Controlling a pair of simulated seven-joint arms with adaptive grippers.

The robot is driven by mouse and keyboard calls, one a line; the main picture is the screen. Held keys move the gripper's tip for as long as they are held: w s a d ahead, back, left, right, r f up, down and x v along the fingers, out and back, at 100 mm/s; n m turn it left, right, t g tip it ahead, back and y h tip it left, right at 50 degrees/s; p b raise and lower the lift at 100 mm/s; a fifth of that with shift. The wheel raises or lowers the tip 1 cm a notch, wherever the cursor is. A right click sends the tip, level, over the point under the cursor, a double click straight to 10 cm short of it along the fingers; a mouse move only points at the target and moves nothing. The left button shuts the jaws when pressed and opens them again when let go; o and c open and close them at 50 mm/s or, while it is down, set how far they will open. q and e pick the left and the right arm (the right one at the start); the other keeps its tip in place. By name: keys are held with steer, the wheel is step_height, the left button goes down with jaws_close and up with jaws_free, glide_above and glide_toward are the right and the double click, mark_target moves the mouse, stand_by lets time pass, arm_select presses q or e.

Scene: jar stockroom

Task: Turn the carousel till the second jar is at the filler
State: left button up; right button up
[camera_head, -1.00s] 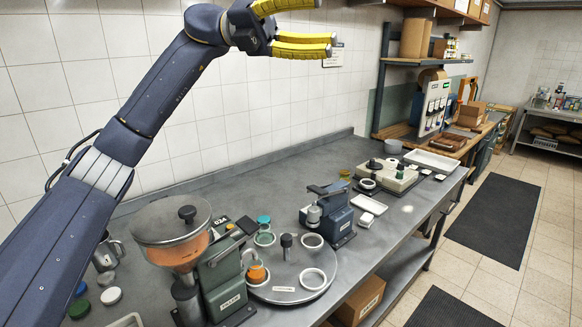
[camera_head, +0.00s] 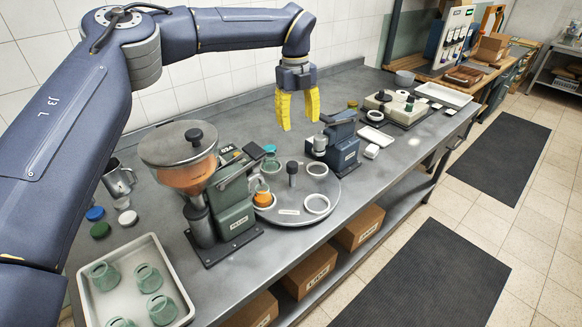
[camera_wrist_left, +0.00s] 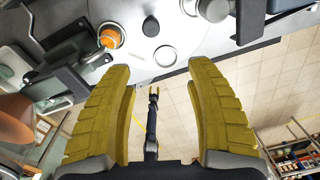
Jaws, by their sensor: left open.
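The carousel (camera_head: 284,213) is a round grey disc on the bench with a dark upright knob (camera_head: 292,172) at its middle. A jar with orange contents (camera_head: 262,198) sits on its left side at the green filler (camera_head: 233,215). A greenish jar (camera_head: 270,166) stands behind it, partly hidden by the filler. Two white rings (camera_head: 317,204) on the right side look empty. My left gripper (camera_head: 300,124) is open and empty, fingers down, above and behind the knob in the head view. In the left wrist view, a small yellow-tipped gripper (camera_wrist_left: 153,91), seemingly my right, is beyond the carousel edge.
The filler's hopper (camera_head: 180,150) rises left of the carousel. A blue machine (camera_head: 339,147) stands close at its back right. A white tray (camera_head: 90,300) with several green jars and loose lids (camera_head: 100,230) are at the left. Boxes (camera_head: 308,270) sit on the shelf below.

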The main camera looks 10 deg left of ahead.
mark_target(293, 164)
arm_select(q)
steer(key=shift+n+y, duration=0.3)
steer(key=f, duration=0.6)
steer(key=a+f, duration=0.1)
steer(key=f, duration=1.1)
steer(key=shift+w+a, duration=0.25)
steer(key=shift+c, duration=0.3)
jaws_close()
